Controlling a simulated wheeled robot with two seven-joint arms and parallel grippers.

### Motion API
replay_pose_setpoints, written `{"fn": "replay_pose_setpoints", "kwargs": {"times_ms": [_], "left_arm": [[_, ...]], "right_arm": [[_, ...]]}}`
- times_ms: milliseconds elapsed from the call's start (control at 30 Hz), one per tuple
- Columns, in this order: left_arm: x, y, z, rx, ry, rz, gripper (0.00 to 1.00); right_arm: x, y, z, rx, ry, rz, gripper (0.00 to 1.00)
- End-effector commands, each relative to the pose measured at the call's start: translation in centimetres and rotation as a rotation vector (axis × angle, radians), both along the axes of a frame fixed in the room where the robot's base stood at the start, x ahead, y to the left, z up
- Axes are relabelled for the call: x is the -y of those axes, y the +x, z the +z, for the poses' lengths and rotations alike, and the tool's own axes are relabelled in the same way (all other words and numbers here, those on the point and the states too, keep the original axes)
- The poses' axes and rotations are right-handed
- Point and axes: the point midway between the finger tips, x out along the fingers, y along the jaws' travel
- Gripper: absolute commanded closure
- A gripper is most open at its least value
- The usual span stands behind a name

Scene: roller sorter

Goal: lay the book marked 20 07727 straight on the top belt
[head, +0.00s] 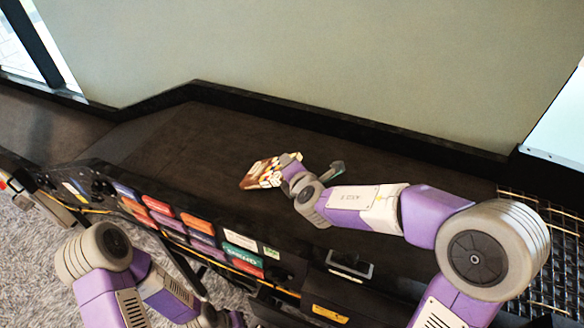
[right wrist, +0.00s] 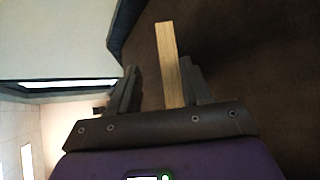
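A book (head: 262,173) with a red, white and brown cover lies at an angle over the dark top belt (head: 195,140) in the head view. Its marking is too small to read. My right gripper (head: 312,172) is at the book's right end, its fingers spread. In the right wrist view the book's tan page edge (right wrist: 168,60) stands between the two fingers (right wrist: 158,88), close to the right finger with a gap to the left one. Whether the book rests fully on the belt is unclear. My left arm is at the lower left; its gripper is out of view.
A black raised rim (head: 330,119) runs along the back of the belt by the wall. Several coloured label panels (head: 197,222) line the front side. A wire mesh section (head: 555,235) lies at the right. The belt left of the book is clear.

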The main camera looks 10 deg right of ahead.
Motion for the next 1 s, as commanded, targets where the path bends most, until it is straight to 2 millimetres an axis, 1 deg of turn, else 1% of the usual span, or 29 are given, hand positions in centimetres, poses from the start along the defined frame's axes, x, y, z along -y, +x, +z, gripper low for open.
{"fn": "replay_pose_setpoints", "kwargs": {"times_ms": [167,267,367,600,800,1000], "left_arm": [[0.0,0.0,0.2,0.0,0.0,0.0,1.0],[0.0,0.0,0.7,0.0,0.0,0.0,1.0],[0.0,0.0,0.4,0.0,0.0,0.0,1.0],[0.0,0.0,0.3,0.0,0.0,0.0,1.0],[0.0,0.0,0.7,0.0,0.0,0.0,1.0],[0.0,0.0,1.0,0.0,0.0,0.0,1.0]], "right_arm": [[0.0,0.0,0.2,0.001,0.0,0.0,0.52],[0.0,0.0,0.5,0.0,-0.001,0.0,0.52],[0.1,-1.1,1.0,0.004,0.0,0.001,0.52],[0.4,-4.7,2.6,0.005,0.0,0.001,0.52],[0.6,-7.6,4.1,0.005,0.001,0.001,0.52],[0.8,-9.7,5.1,0.002,-0.001,0.0,0.52]]}}
